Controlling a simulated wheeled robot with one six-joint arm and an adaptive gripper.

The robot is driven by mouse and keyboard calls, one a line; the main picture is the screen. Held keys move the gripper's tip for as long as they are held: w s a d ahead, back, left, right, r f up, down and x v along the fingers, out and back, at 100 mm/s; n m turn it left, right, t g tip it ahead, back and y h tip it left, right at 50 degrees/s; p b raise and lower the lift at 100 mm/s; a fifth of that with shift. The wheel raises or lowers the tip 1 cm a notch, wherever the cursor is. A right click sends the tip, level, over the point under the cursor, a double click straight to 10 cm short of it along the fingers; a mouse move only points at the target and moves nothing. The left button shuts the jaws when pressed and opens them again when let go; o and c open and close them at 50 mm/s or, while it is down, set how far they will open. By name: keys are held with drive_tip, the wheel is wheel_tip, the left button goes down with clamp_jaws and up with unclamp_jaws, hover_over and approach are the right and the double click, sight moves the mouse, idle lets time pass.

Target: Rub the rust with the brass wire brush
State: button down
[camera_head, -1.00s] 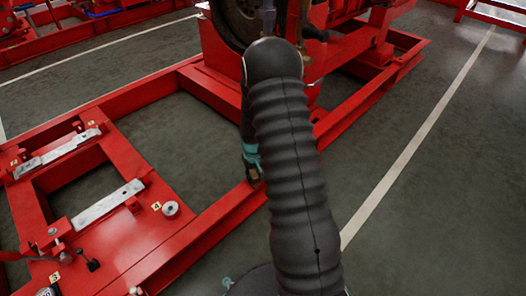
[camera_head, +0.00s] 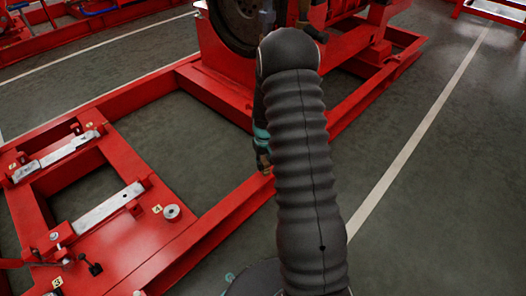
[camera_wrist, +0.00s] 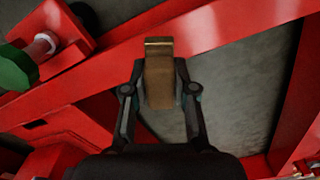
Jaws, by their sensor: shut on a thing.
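In the wrist view, my gripper (camera_wrist: 160,88) is shut on the brass wire brush (camera_wrist: 159,72). The brush has a brown wooden body and a brass-coloured far end. It is held over the red frame and grey floor, and I cannot tell whether it touches anything. In the head view, my gripper (camera_head: 263,158) hangs beside the red rail, partly hidden by my black arm. The brush's brown end (camera_head: 264,168) shows small just below it. I cannot make out a rust patch in either view.
A red base frame (camera_head: 185,80) surrounds open floor. A red plate with metal bars (camera_head: 108,207) and a round washer-like piece (camera_head: 171,212) lies left. A dark wheel (camera_head: 237,22) stands at the back. A green-ended part (camera_wrist: 16,68) is at upper left in the wrist view.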

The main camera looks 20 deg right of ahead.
drive_tip(key=shift+r+p, duration=0.95)
drive_tip(key=shift+r, duration=1)
